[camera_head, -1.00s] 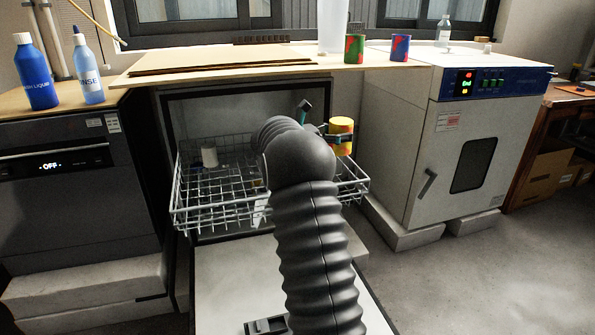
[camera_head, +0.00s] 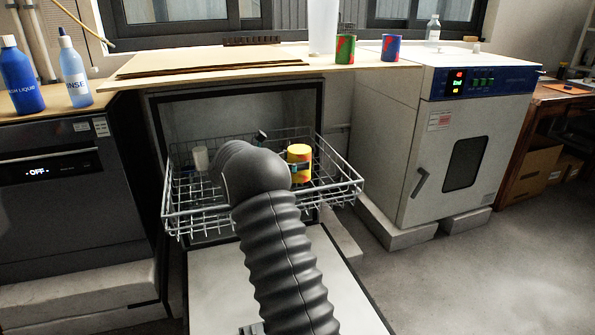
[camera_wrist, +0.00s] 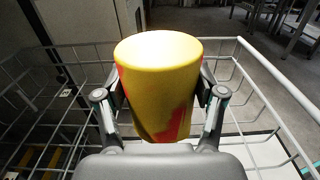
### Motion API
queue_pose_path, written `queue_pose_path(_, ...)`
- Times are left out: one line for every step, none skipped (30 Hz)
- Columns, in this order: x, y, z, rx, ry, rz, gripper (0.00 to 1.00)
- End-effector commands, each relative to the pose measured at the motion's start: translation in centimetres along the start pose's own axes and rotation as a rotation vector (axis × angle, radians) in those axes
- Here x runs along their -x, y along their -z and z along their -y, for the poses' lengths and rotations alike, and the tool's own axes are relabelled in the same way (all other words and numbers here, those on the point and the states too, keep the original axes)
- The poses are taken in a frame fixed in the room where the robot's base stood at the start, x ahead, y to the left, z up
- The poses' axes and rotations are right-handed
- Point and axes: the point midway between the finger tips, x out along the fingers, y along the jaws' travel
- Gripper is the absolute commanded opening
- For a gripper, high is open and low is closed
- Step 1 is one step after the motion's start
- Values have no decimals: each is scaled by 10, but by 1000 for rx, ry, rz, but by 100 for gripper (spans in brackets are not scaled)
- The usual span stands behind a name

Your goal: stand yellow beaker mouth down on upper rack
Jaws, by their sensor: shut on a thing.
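The yellow beaker (camera_head: 299,155) with red patches shows just right of my arm in the head view, over the right part of the upper rack (camera_head: 345,187). In the wrist view the yellow beaker (camera_wrist: 160,75) stands upright between the two fingers of my gripper (camera_wrist: 160,100), which is shut on it. Its closed, flat end faces up, so it is mouth down. The rack's wire walls (camera_wrist: 270,85) surround it in the wrist view. My arm hides part of the rack, and I cannot tell whether the beaker's lower rim touches the wires.
A white cup (camera_head: 200,158) stands at the rack's left. A green-red beaker (camera_head: 345,48) and a blue-red beaker (camera_head: 390,47) stand on the wooden counter (camera_head: 220,65) above. The drying oven (camera_head: 465,140) is to the right. The rack's right front looks clear.

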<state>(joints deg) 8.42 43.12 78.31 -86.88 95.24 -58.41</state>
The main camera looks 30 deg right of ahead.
Motion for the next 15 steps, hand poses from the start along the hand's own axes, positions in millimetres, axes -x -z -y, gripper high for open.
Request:
queue_pose_path(0,7,0,4,0,0,37)
queue_pose_path(0,11,0,4,-1,0,37)
queue_pose_path(0,17,0,3,-1,0,37)
queue_pose_path(0,21,0,4,-1,0,37)
queue_pose_path(0,25,0,4,-1,0,37)
queue_pose_path(0,30,0,3,-1,0,37)
queue_pose_path(1,32,0,2,-1,0,37)
queue_pose_path(1,34,0,1,-2,0,37)
queue_pose_path(1,34,0,1,-1,0,37)
queue_pose_path(1,34,0,0,-2,0,37)
queue_pose_path(1,34,0,0,-2,0,37)
queue_pose_path(1,34,0,0,-1,0,37)
queue_pose_path(1,34,0,0,-2,0,37)
queue_pose_path(1,34,0,0,-1,0,37)
queue_pose_path(0,34,0,0,-1,0,37)
